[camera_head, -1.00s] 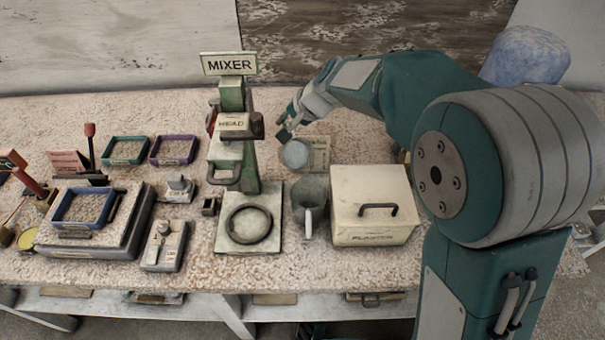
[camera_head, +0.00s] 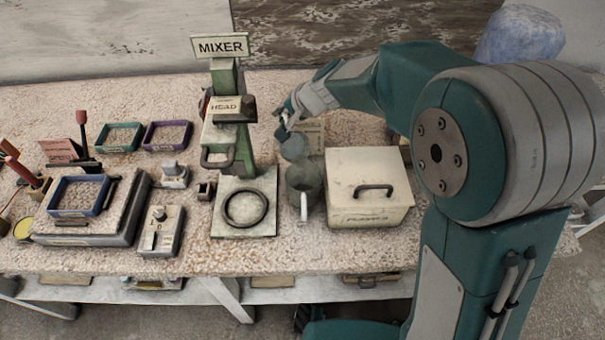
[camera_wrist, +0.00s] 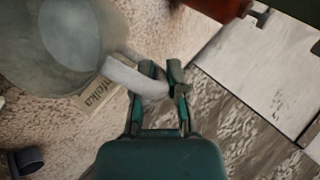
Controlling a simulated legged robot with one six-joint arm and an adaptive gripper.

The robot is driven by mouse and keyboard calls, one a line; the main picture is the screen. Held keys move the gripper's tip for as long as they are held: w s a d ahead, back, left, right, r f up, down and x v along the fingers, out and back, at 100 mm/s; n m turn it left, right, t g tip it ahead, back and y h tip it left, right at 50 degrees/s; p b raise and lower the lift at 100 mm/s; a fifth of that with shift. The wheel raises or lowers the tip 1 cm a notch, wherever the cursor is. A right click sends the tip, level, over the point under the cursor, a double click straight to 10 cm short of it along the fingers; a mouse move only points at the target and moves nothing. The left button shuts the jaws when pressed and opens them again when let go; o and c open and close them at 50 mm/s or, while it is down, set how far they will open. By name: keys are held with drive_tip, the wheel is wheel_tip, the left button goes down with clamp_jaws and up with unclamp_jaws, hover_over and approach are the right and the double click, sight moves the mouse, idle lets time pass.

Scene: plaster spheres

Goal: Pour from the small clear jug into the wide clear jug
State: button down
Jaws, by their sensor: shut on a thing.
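The small clear jug (camera_head: 293,148) is in my gripper (camera_head: 284,122) above the bench. Its near edge overlaps the back rim of the wide clear jug (camera_head: 303,180) in the head view. The wide jug stands on the bench, its pale handle facing the front. In the wrist view my gripper (camera_wrist: 163,78) is shut on the small jug's pale, curved handle. The small jug's grey body (camera_wrist: 62,45) fills the upper left there. It looks tilted, but I cannot tell how far, and no stream shows.
A cream lidded box (camera_head: 367,190) stands close right of the wide jug. The mixer stand (camera_head: 225,132) with its base plate (camera_head: 243,225) is close on the left. A printed card (camera_head: 313,135) lies behind. Trays and a scale fill the left side.

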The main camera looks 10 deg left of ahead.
sight(287, 118)
drive_tip(key=shift+s+r, duration=0.1)
drive_tip(key=shift+r, duration=0.05)
drive_tip(key=shift+s+d+r+t+y, duration=0.15)
drive_tip(key=shift+r+t+y, duration=0.15)
drive_tip(key=shift+r+y, duration=0.1)
idle(0.7)
drive_tip(key=shift+s+d+r+t+y, duration=0.2)
drive_tip(key=shift+s+r+t+y, duration=0.1)
drive_tip(key=shift+r+t, duration=0.1)
idle(0.3)
drive_tip(key=shift+s+d+r+n+t+y, duration=0.2)
drive_tip(key=shift+s+r+n+t+y, duration=0.1)
drive_tip(key=shift+n+t, duration=0.1)
idle(0.7)
drive_tip(key=shift+s+d+r+t+y, duration=0.25)
drive_tip(key=shift+s+r+t+y, duration=0.05)
drive_tip(key=shift+s+r+y, duration=0.1)
